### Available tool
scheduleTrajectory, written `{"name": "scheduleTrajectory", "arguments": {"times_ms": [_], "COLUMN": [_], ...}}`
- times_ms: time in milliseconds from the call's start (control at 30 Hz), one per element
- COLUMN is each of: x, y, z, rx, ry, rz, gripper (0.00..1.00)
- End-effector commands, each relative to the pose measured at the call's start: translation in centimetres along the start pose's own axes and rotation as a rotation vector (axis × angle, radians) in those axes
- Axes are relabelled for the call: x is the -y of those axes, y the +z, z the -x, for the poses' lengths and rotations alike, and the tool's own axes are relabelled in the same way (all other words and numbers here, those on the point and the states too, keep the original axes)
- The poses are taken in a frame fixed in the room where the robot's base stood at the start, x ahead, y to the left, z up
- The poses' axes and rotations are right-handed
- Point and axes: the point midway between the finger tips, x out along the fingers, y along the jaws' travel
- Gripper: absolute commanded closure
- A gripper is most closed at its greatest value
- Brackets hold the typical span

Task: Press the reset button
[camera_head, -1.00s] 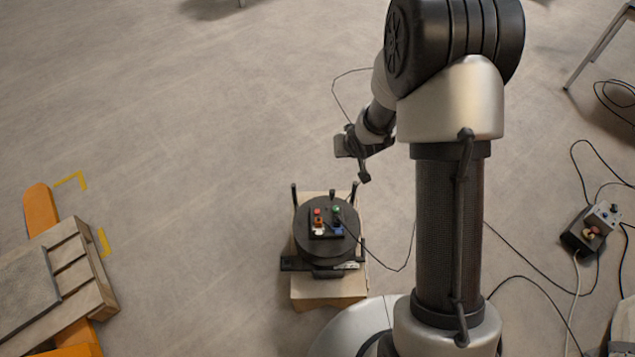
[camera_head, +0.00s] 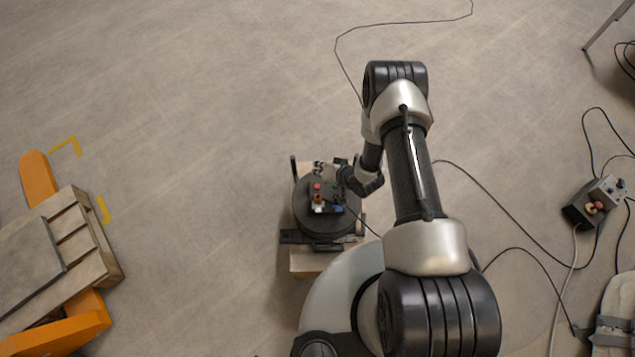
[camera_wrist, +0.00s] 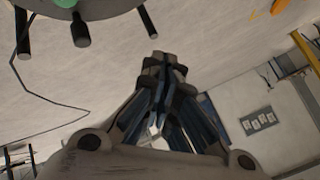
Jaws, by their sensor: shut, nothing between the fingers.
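A round black disc (camera_head: 309,220) with a small button panel on top stands on a wooden base (camera_head: 305,262). The panel carries a red button (camera_head: 317,186), a green one (camera_head: 335,186), an orange-red one (camera_head: 318,198), and white and blue parts in front. I cannot read which is the reset button. My gripper (camera_head: 341,164) is by the disc's back right edge, partly hidden by my wrist. In the wrist view, my gripper (camera_wrist: 164,62) is shut and empty. A grey round edge with a green part (camera_wrist: 65,3) and dark posts shows at the top.
A wooden pallet (camera_head: 100,262) on an orange pallet truck (camera_head: 38,180) stands at the left. A control box (camera_head: 590,203) with cables lies at the right. A loose cable crosses the floor behind the disc. The floor at the back left is clear.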

Motion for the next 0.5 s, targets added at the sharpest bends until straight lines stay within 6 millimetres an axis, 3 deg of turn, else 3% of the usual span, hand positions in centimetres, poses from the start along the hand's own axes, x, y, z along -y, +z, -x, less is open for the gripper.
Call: {"name": "scheduleTrajectory", "arguments": {"times_ms": [267, 500], "x": [-0.1, -1.2], "y": [0.0, 1.1], "z": [-0.1, -1.6], "rx": [0.0, 0.0], "ry": [0.001, 0.001], "rz": [0.001, 0.001], "gripper": [1.0, 1.0]}}
